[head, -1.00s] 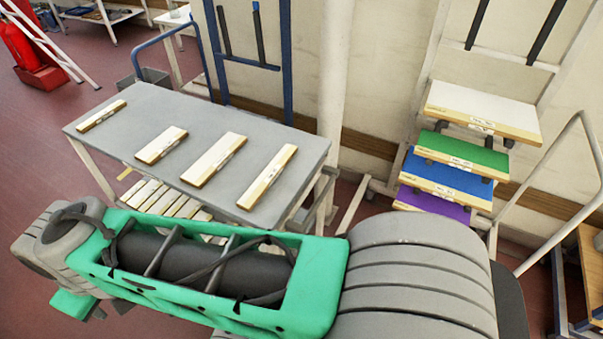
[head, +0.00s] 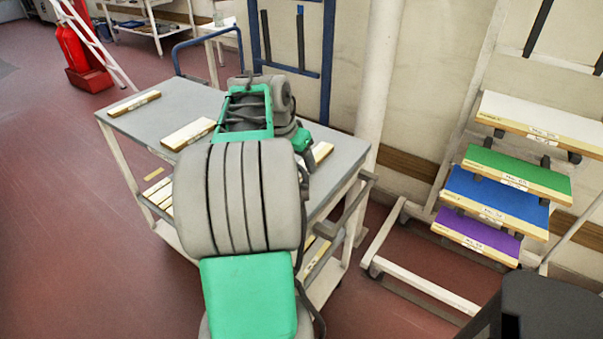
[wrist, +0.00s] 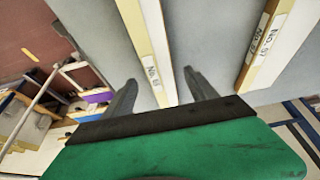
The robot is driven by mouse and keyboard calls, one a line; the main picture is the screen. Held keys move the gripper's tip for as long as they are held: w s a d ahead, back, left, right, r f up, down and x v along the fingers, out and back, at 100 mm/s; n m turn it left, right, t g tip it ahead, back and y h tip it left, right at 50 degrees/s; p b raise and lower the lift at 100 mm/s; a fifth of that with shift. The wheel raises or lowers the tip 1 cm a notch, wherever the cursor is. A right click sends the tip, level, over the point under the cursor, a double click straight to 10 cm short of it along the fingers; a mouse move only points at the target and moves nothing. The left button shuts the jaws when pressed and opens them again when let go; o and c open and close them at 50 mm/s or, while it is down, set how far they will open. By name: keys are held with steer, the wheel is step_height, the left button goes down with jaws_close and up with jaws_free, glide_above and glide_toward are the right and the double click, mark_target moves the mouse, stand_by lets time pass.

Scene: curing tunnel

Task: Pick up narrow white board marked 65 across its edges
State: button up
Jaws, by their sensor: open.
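A narrow white board with a pale wooden edge (wrist: 139,28) lies on the grey table top. Its edge label looks like "No. 65", but the print is small. In the head view only a bit of this board (head: 322,152) shows at the right of my arm. In the wrist view my gripper (wrist: 160,80) is open, with one finger on each side of the board's near end. The fingers look apart from the board; how high they are above the table I cannot tell. In the head view my arm hides the gripper.
A wider white board (wrist: 270,45) lies to the right in the wrist view. Two more boards (head: 134,103) (head: 188,133) lie on the left of the table (head: 165,108). A rack of white, green (head: 520,173), blue and purple boards stands at the right.

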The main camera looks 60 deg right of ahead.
mark_target(301, 171)
steer(key=x, duration=0.2)
steer(key=shift+d+f, duration=0.1)
steer(key=shift+f, duration=0.3)
steer(key=shift+c, duration=0.3)
steer(key=c, duration=1.3)
jaws_close()
steer(key=shift+r, duration=0.2)
